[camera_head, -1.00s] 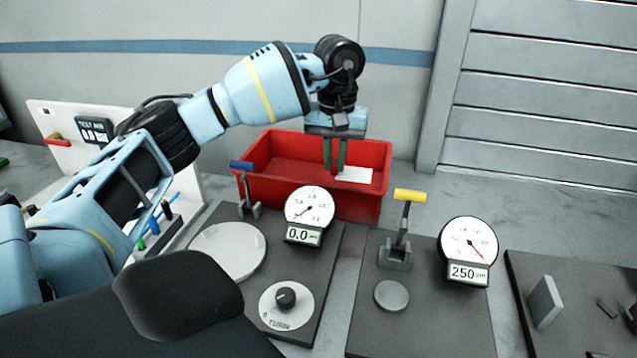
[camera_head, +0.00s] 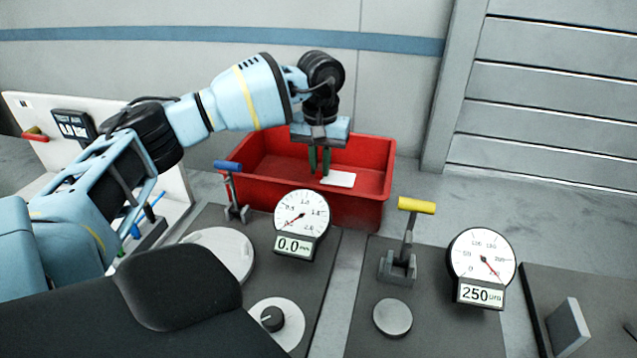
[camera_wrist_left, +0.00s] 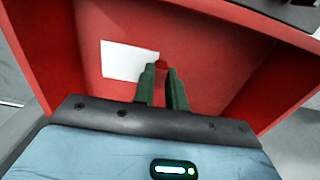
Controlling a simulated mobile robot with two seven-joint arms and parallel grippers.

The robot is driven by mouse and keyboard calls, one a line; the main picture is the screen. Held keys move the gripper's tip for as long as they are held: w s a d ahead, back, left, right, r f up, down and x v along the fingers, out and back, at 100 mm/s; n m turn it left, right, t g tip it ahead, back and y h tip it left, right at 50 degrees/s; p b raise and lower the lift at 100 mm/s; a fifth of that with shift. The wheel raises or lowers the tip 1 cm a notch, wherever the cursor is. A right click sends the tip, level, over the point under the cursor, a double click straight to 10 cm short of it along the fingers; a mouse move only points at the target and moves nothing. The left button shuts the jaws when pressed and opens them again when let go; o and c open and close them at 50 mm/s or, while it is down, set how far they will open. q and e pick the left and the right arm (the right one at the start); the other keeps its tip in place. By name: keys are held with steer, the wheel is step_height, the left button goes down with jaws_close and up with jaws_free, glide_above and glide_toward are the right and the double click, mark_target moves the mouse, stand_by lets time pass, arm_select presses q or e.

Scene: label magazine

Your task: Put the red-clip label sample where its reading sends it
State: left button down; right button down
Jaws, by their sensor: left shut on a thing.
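My left gripper (camera_head: 319,174) points down over the red bin (camera_head: 362,212) and is shut. In the left wrist view, a red clip (camera_wrist_left: 161,66) shows between its green fingertips (camera_wrist_left: 161,80). The label sample's white sheet (camera_head: 342,179) sticks out to the right of the fingers in the head view. It also shows in the left wrist view (camera_wrist_left: 126,60), left of the fingers, with the red bin floor (camera_wrist_left: 215,60) behind it. I cannot tell whether the sheet touches the bin. My right gripper is not in view.
In front of the bin stand a gauge reading 0.0 (camera_head: 301,217) with a blue-handled lever (camera_head: 231,185), and a gauge reading 250 (camera_head: 481,258) with a yellow-handled lever (camera_head: 412,230). A white board (camera_head: 35,120) with a dark display stands at left.

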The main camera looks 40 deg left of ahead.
mark_target(320, 178)
arm_select(q)
steer(key=shift+f, duration=2.85)
steer(key=shift+f, duration=0.1)
steer(key=c, duration=1.4)
jaws_free()
steer(key=shift+c, duration=0.2)
step_height(320, 178, up, 12)
steer(key=shift+r, duration=0.15)
steer(key=shift+d, duration=0.1)
